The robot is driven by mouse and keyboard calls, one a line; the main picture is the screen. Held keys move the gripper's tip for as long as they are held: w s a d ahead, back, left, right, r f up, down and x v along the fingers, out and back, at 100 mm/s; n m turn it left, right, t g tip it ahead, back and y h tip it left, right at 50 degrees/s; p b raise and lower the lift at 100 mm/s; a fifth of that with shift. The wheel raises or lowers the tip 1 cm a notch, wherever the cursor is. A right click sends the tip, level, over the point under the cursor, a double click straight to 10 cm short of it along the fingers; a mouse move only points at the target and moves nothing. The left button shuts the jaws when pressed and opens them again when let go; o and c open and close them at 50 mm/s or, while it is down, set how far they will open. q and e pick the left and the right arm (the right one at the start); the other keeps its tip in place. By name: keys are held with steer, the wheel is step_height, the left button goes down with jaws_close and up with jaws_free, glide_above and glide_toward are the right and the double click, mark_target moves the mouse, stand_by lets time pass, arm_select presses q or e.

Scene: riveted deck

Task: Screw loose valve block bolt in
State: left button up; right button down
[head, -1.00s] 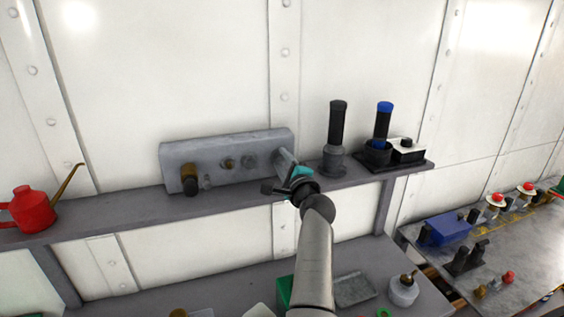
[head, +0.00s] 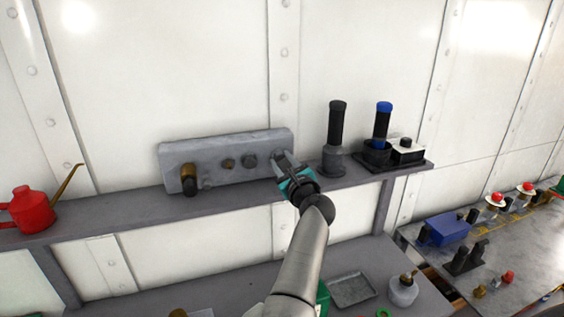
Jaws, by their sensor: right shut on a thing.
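The grey valve block (head: 215,147) stands on the shelf against the white wall. A dark brass bolt head (head: 228,163) and a grey bolt head (head: 250,160) show on its front face. A larger brass fitting (head: 188,180) sticks out at its left end. My right gripper (head: 281,163) is at the right end of the block's front, shut on the bolt there. The jaws hide most of this bolt, so I cannot tell how deep it sits. My left gripper is not in view.
A red oil can (head: 32,210) stands at the shelf's left. A black-handled tool (head: 337,135) and a blue-topped tool (head: 382,125) stand right of my gripper. A grey tray (head: 352,290) lies on the lower bench. The shelf (head: 110,211) between can and block is clear.

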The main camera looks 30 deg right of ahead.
steer(key=shift+s+f, duration=0.1)
steer(key=shift+f, duration=0.4)
steer(key=c, duration=0.9)
jaws_free()
steer(key=shift+o, duration=1.4)
steer(key=shift+s+r, duration=0.15)
steer(key=shift+r, duration=0.1)
steer(key=shift+o, duration=0.6)
steer(key=shift+r, duration=0.1)
